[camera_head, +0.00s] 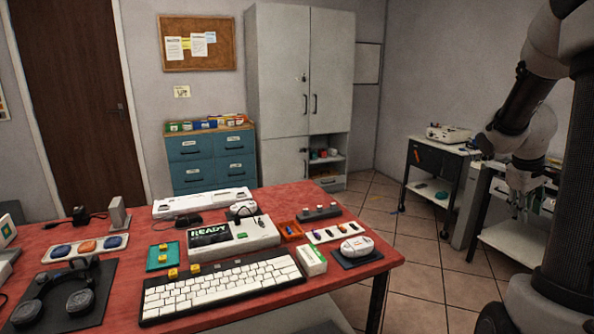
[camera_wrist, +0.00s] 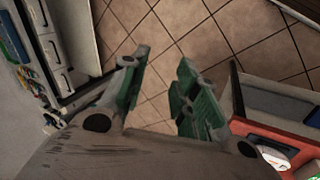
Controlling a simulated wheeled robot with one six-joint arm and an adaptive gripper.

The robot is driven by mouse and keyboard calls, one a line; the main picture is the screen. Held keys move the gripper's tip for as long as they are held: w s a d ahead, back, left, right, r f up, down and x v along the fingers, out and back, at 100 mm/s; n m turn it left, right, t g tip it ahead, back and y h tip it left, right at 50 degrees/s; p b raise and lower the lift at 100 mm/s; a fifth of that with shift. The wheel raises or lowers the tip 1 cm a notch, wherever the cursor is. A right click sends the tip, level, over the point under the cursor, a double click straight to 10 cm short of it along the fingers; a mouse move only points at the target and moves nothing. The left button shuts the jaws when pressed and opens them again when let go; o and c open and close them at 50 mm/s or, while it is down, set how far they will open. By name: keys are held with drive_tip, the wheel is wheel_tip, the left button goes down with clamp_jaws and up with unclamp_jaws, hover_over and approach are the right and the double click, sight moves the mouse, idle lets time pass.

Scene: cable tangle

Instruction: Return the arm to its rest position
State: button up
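My arm stands at the right edge of the head view, folded beside the dark column, with its upper link raised and the wrist hanging down. My gripper (camera_head: 521,206) points downward at the right, clear of the red table and close to the white trolleys. In the wrist view my gripper (camera_wrist: 160,78) has its two green-padded fingers apart, with only tiled floor between them. It holds nothing.
The red table (camera_head: 352,285) carries a keyboard (camera_head: 222,287), a READY console (camera_head: 232,237), headphones and small parts. White-topped trolleys (camera_head: 437,148) stand at the right wall. A grey cabinet (camera_head: 300,70) and blue drawers (camera_head: 211,160) stand behind. Tiled floor (camera_head: 415,285) lies free between table and trolleys.

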drive_tip(key=s+a+r+t+y, duration=0.1)
drive_tip(key=s+a+r, duration=0.1)
drive_tip(key=s+a, duration=0.3)
drive_tip(key=s+a+r+y, duration=0.2)
drive_tip(key=s+a, duration=0.4)
drive_tip(key=a, duration=0.7)
drive_tip(key=s+a+r+m+t+y, duration=0.1)
drive_tip(key=s+a+r, duration=0.3)
drive_tip(key=a, duration=0.5)
drive_tip(key=shift+s+a+r+t+y, duration=0.2)
drive_tip(key=shift+s+t+y, duration=0.15)
drive_tip(key=shift+s, duration=0.9)
